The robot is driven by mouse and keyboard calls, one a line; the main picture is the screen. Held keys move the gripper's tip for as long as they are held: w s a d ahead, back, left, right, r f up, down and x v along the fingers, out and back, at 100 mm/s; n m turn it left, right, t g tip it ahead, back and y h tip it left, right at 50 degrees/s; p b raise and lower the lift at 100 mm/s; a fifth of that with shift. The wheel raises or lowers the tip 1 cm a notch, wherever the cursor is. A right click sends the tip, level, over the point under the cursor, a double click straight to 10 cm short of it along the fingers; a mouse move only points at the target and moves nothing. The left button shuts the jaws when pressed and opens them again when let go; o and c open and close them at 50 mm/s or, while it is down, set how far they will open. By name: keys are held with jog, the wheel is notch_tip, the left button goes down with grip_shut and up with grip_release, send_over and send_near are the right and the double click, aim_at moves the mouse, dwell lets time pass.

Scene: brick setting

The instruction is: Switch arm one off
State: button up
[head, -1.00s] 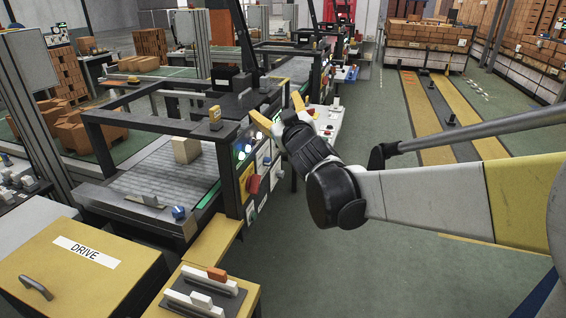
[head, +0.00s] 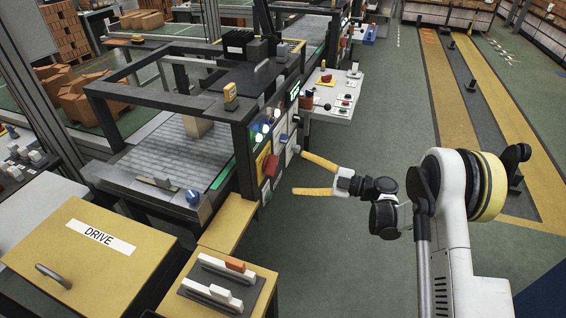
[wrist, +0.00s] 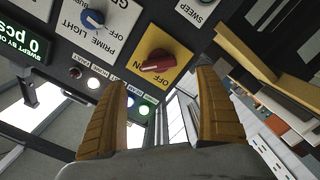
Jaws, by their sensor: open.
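In the head view the red knob (head: 270,166) is on the side panel of the near machine. No "arm one" label is readable. My gripper (head: 298,173) is open and empty, its yellow fingers pointing left at the panel with a gap between. In the wrist view my gripper (wrist: 162,80) has its fingertips on either side of the knob's lower area, apart from it.
A blue PRIME LIGHT knob (wrist: 93,19) is beside the yellow plate, with lit buttons (wrist: 144,108) below. A white control stand (head: 333,93) is behind my gripper. A yellow DRIVE box (head: 85,250) and a switch block (head: 228,285) are at front left.

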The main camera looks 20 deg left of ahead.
aim_at(276, 167)
jog(key=a, duration=0.3)
jog(key=a+b, duration=0.1)
jog(key=a, duration=0.2)
jog(key=a+b, duration=0.1)
jog(key=a, duration=0.2)
jog(key=shift+w+a, duration=0.35)
jog(key=shift+a, duration=0.05)
jog(key=c, duration=1.2)
